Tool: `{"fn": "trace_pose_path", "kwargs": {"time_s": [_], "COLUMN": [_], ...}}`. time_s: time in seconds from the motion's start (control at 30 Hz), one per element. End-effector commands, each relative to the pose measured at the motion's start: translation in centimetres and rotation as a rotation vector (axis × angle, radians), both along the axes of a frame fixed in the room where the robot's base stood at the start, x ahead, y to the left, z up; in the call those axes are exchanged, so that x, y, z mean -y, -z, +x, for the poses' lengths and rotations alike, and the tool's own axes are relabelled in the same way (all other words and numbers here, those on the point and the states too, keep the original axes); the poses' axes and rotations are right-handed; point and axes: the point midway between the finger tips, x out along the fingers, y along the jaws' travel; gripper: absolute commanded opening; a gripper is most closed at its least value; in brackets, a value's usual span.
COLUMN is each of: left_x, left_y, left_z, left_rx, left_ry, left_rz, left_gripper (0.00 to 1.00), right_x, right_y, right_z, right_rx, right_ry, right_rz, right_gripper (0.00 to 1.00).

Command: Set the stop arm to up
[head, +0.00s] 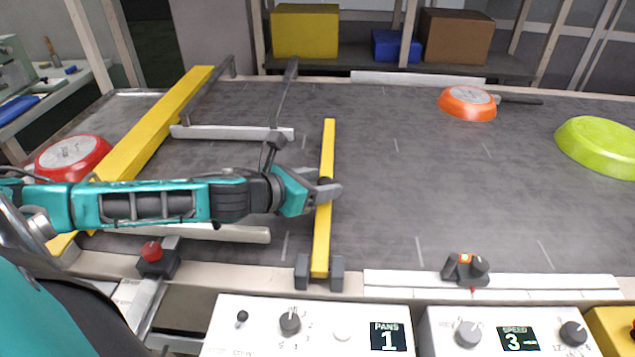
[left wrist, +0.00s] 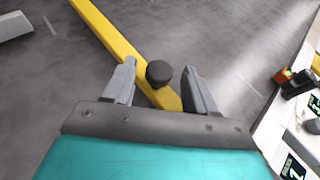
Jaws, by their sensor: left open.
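The yellow stop arm (head: 322,235) reaches from its dark bracket blocks (head: 303,272) at the belt's near edge out across the grey belt. It looks lowered, lying low over the belt. My left gripper (head: 331,189) is at the middle of the stop arm. In the left wrist view, a round black knob (left wrist: 159,73) on the stop arm (left wrist: 103,30) sits between the open fingers of my left gripper (left wrist: 161,68), with gaps on both sides. In the head view the gripper mostly hides the knob. My right gripper is out of view.
A red pan (head: 73,152) lies left, beyond a long yellow guide rail (head: 155,125). An orange pan (head: 467,104) and a green pan (head: 600,145) are on the belt at right. Control boxes (head: 260,335) line the front. The belt just right of the stop arm is clear.

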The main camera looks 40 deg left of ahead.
Motion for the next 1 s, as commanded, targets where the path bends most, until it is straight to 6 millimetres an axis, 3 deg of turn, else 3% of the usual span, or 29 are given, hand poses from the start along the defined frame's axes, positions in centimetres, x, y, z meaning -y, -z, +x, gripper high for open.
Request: {"fn": "trace_pose_path", "kwargs": {"time_s": [0.07, 0.6, 1.0], "left_x": [0.0, 0.01, 0.06], "left_y": [0.01, 0.0, -0.11], "left_z": [-0.01, -0.03, 0.11], "left_rx": [0.0, 0.0, 0.006], "left_ry": [0.0, 0.001, 0.002], "left_rz": [0.0, 0.0, 0.002], "left_gripper": [0.53, 0.01, 0.0], "right_x": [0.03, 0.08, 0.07], "right_y": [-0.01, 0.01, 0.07], "right_z": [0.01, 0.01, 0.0], "right_rx": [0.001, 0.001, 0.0], "right_ry": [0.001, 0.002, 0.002], "right_rz": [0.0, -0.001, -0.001], "right_gripper": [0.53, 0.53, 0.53]}}
